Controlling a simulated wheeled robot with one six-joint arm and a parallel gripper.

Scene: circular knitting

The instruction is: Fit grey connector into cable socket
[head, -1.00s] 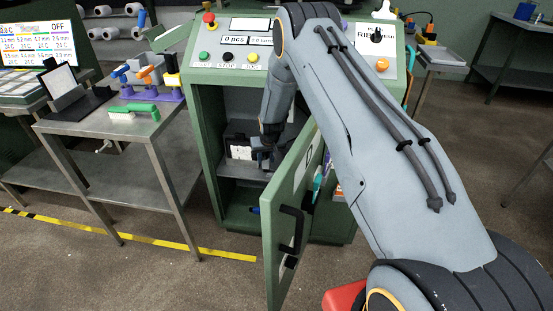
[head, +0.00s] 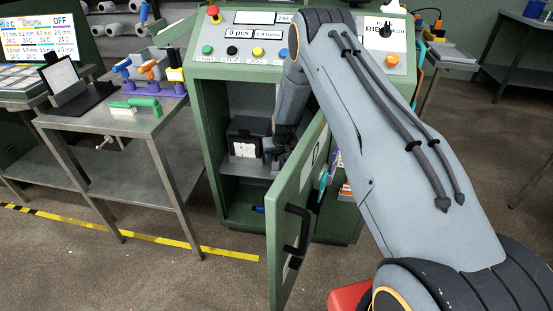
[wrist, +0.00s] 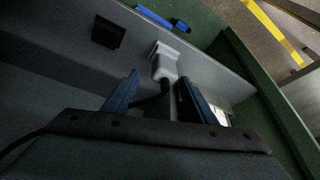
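The grey connector (wrist: 164,62) shows in the wrist view just beyond my fingertips, with a dark cable running from its near end back between my fingers. My gripper (wrist: 157,80) is open, with one blue finger on each side of the cable; the right finger is closer to the connector. A black rectangular block (wrist: 108,32), possibly the cable socket, sits on the grey surface to the upper left of the connector. In the head view my gripper (head: 276,148) is inside the open cabinet, partly hidden; the connector cannot be made out there.
The green cabinet door (head: 296,215) stands open close beside my arm. A black box with a white label (head: 245,146) is on the cabinet shelf to the left of my gripper. A blue tool (wrist: 158,18) lies beyond the connector. A metal side table (head: 110,125) stands left.

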